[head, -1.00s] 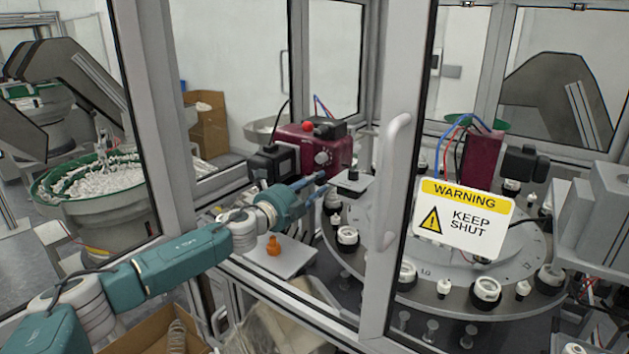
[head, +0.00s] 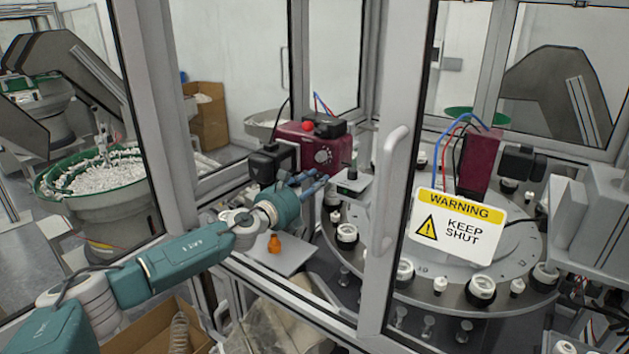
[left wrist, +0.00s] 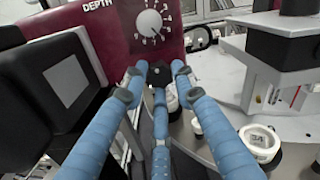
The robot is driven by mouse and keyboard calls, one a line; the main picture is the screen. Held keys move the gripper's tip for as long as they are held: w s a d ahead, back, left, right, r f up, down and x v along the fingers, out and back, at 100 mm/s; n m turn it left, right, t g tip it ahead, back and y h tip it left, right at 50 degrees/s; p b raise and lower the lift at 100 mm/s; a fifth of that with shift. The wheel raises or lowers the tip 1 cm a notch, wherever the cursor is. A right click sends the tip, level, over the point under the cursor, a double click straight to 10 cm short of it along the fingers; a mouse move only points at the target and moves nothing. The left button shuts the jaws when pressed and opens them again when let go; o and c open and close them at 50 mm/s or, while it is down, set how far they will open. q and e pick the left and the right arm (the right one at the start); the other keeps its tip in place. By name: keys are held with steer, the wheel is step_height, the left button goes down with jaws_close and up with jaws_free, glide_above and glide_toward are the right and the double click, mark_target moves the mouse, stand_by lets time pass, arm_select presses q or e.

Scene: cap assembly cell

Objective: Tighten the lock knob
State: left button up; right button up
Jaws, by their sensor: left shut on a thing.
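The maroon unit (head: 297,140) carries a round numbered dial (head: 322,155). In the left wrist view the dial (left wrist: 150,24) is marked "DEPTH". Just below it a small black knob (left wrist: 158,73) sits between my left fingertips, and I take it as the lock knob. My left gripper (left wrist: 156,82) is shut on this knob, with blue fingers on both sides and one below. In the head view my left gripper (head: 314,186) reaches through the door opening to the unit's lower front; the knob is too small to make out there. My right gripper is not in view.
A rotary table (head: 470,308) with white and black caps lies right of the gripper. A glass door with a white handle (head: 392,185) and a warning sign (head: 458,226) stands in front. An orange piece (head: 274,243) sits on a small shelf (head: 294,262). A black block (left wrist: 55,85) is close left.

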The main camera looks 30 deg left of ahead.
arm_select(q)
steer(key=shift+f+m, duration=0.1)
steer(key=shift+m, duration=0.8)
steer(key=o, duration=1.2)
steer(key=shift+c, duration=0.2)
steer(key=shift+s, duration=0.1)
steer(key=s+a, duration=0.1)
steer(key=s, duration=1)
steer(key=shift+s+a, duration=0.3)
steer(key=shift+s, duration=0.05)
steer(key=shift+f, duration=0.1)
